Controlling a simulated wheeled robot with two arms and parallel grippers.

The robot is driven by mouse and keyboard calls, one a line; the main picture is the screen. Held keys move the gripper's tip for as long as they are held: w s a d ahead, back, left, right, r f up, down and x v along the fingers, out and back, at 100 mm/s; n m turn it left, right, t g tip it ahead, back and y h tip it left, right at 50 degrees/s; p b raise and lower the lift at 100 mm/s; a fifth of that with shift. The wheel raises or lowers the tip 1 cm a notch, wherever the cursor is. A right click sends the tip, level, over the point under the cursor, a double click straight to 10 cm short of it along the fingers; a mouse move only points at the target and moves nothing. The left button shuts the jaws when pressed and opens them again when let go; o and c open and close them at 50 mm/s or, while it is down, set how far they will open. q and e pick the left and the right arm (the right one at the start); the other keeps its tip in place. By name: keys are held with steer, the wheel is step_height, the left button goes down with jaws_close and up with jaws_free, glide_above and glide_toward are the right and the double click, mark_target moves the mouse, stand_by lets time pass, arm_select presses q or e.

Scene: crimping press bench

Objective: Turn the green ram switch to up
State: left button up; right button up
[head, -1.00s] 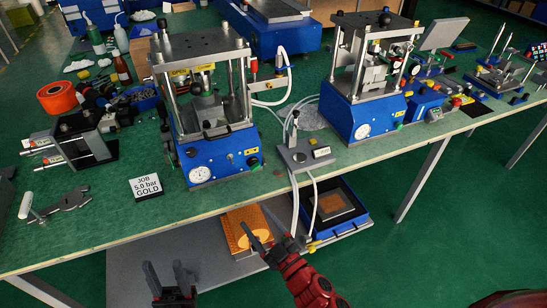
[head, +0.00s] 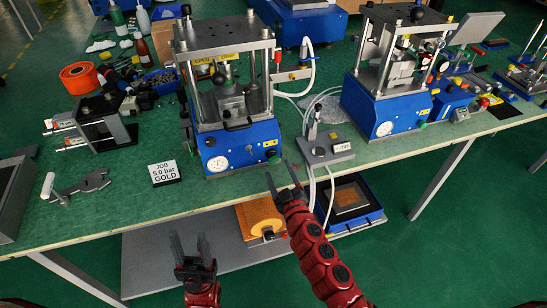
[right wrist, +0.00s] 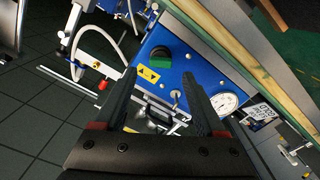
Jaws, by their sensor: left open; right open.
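The green ram switch (head: 271,154) is a small knob at the lower right of the left blue press's front panel (head: 240,150) in the head view. In the right wrist view the knob (right wrist: 160,57) looks black and green, beside a yellow arrow label (right wrist: 148,75); I cannot tell which way it points. My right gripper (head: 279,176) is open and empty, in front of and below the switch, apart from it. Its fingers (right wrist: 160,88) point toward the panel in the right wrist view. My left gripper (head: 189,243) is open and empty in front of the bench.
A pressure gauge (head: 217,164) sits left on the panel. A sign (head: 164,174) stands on the green bench left of the press. A small grey box with a lever (head: 325,149) and white hoses stand right of it. A second press (head: 385,105) stands further right. Below is a shelf (head: 150,255).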

mark_target(274, 161)
steer(key=x, duration=0.6)
steer(key=shift+s, duration=0.1)
jaws_close()
